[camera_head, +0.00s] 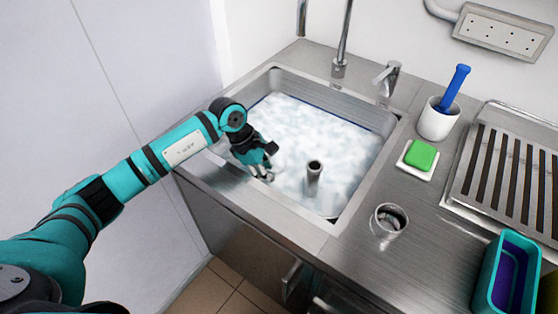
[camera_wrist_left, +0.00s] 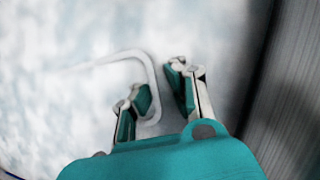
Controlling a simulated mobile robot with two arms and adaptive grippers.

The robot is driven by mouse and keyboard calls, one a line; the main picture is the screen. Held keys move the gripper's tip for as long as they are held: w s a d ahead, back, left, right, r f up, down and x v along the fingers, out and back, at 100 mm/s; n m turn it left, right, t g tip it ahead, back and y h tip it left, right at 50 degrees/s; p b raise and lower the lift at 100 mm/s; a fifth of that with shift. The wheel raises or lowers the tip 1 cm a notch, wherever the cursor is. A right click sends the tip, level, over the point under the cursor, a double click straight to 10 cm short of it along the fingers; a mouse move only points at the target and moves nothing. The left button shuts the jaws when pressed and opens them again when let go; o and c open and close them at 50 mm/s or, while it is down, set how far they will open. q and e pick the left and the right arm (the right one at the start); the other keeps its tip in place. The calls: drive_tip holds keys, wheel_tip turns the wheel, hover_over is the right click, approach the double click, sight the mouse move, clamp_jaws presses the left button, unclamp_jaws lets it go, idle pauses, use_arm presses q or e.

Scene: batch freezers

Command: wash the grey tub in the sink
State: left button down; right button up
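The sink (camera_head: 369,185) is full of white foamy water. My left gripper (camera_head: 266,174) reaches down into its left front part, at the foam. In the left wrist view a pale grey rim with a rounded corner (camera_wrist_left: 135,56), likely the grey tub's, shows in the foam. Its body is hidden. In the left wrist view my left gripper (camera_wrist_left: 162,85) has its two fingers apart. The rim runs down beside the left finger, into the gap between them; I cannot tell whether they touch it. My right gripper is not in view.
A metal standpipe (camera_head: 314,175) rises from the water. On the counter to the right are a metal cup (camera_head: 388,221), a green sponge (camera_head: 420,154), a white pot (camera_head: 437,122) with a blue-handled brush (camera_head: 456,88), a slatted drainer (camera_head: 505,180) and a teal container (camera_head: 497,272). The tap (camera_head: 386,78) stands behind.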

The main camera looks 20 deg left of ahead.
use_arm(q)
drive_tip(key=shift+a, duration=0.7)
drive_tip(key=shift+d+b, duration=0.5)
drive_tip(key=shift+d, duration=1.5)
drive_tip(key=shift+a+b, duration=0.65)
drive_tip(key=shift+a, duration=1.35)
drive_tip(key=shift+d+b, duration=0.3)
drive_tip(key=shift+d, duration=1.7)
drive_tip(key=shift+a+b, duration=0.6)
drive_tip(key=shift+a, duration=1.45)
drive_tip(key=shift+d, duration=1.4)
drive_tip(key=shift+d+b, duration=0.3)
drive_tip(key=shift+d, duration=0.35)
